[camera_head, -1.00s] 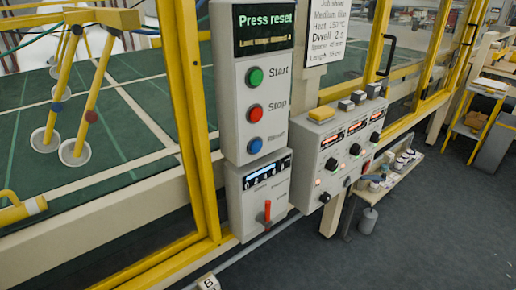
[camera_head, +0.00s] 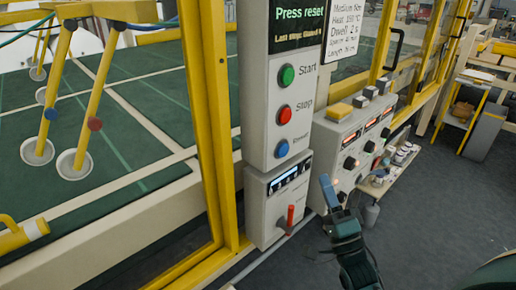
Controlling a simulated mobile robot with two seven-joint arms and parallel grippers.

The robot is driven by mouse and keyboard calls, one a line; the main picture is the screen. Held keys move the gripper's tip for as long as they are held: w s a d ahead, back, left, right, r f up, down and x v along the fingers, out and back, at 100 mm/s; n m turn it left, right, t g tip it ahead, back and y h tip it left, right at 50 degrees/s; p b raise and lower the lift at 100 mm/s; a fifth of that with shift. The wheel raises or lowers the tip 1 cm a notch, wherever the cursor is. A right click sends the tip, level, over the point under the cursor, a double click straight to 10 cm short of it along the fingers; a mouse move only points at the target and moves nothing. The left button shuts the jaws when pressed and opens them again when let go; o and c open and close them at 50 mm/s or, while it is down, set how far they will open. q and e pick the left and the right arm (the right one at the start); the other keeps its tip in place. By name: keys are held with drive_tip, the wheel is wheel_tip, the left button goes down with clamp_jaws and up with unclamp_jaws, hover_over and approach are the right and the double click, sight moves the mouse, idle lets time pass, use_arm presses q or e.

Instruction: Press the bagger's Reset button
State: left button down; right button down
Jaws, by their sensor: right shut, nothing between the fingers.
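The bagger's control panel (camera_head: 257,100) stands upright in the middle of the head view. Its screen (camera_head: 298,18) reads "Press reset". Below the screen are a green Start button (camera_head: 287,75), a red Stop button (camera_head: 284,115) and a blue Reset button (camera_head: 281,149). My right gripper (camera_head: 326,181) is shut and empty, pointing up. In the picture it is to the right of and below the Reset button, apart from it, in front of the knob box. My left gripper is not in view.
Under the buttons is a box with a red lever (camera_head: 290,216). To the right is a box with knobs and red displays (camera_head: 352,140). A yellow frame post (camera_head: 212,120) stands left of the panel. A small shelf (camera_head: 392,172) with items is at the right.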

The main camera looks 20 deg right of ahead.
sight(283, 150)
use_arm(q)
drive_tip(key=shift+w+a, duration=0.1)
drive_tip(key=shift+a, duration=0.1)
use_arm(e)
drive_tip(key=shift+w+d+r+m+t, duration=0.15)
drive_tip(key=shift+r+m+t, duration=0.35)
drive_tip(key=shift+r, duration=0.3)
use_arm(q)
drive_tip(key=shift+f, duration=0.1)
use_arm(e)
drive_tip(key=shift+w, duration=0.1)
use_arm(q)
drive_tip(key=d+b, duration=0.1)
drive_tip(key=b, duration=0.1)
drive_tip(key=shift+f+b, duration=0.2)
drive_tip(key=shift+b, duration=0.2)
use_arm(e)
drive_tip(key=w+a, duration=0.3)
drive_tip(key=w, duration=0.5)
drive_tip(key=shift+a, duration=0.3)
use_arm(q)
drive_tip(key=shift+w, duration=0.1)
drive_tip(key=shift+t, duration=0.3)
